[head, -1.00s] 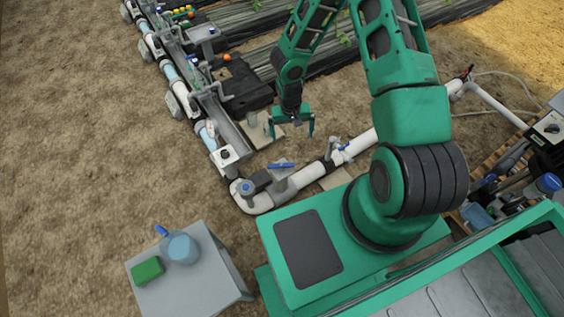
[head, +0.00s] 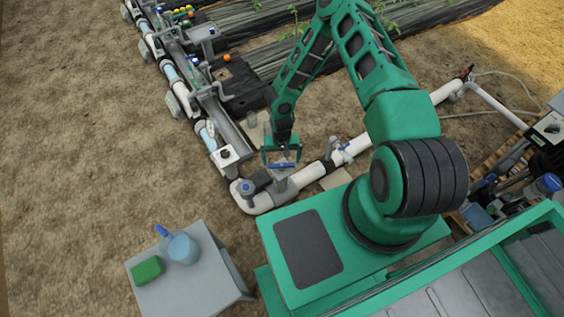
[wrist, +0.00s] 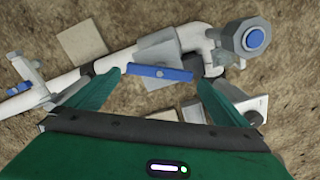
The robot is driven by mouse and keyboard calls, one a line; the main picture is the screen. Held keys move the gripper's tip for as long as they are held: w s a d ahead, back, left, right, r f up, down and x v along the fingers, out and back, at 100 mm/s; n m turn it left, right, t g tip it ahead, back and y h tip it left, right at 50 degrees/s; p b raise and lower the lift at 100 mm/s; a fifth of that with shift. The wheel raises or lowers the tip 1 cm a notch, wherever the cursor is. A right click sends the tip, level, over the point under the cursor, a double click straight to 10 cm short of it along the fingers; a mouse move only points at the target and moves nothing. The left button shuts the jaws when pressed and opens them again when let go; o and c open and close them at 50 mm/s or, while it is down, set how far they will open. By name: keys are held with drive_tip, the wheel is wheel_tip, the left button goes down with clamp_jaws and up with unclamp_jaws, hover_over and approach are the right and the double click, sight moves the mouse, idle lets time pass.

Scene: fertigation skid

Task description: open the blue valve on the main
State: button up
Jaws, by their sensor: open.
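The blue valve handle (head: 281,166) is a flat bar on a grey valve body (head: 281,184) on the white main pipe (head: 308,176). In the wrist view the blue bar (wrist: 160,73) lies across the pipe's grey valve block (wrist: 158,50), between and just beyond my fingertips. My gripper (head: 282,160) is open above the handle. In the wrist view the two green fingers of my gripper (wrist: 155,85) spread to either side of the bar. I see no clear contact with it.
A round blue-capped fitting (head: 246,188) stands at the pipe's elbow. Another smaller blue handle (head: 344,147) sits farther right along the pipe. A grey table (head: 205,280) holds a blue jug (head: 181,248) and a green block (head: 147,270). Bare ground lies left.

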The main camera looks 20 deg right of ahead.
sight(281, 167)
drive_tip(key=shift+f, duration=1.45)
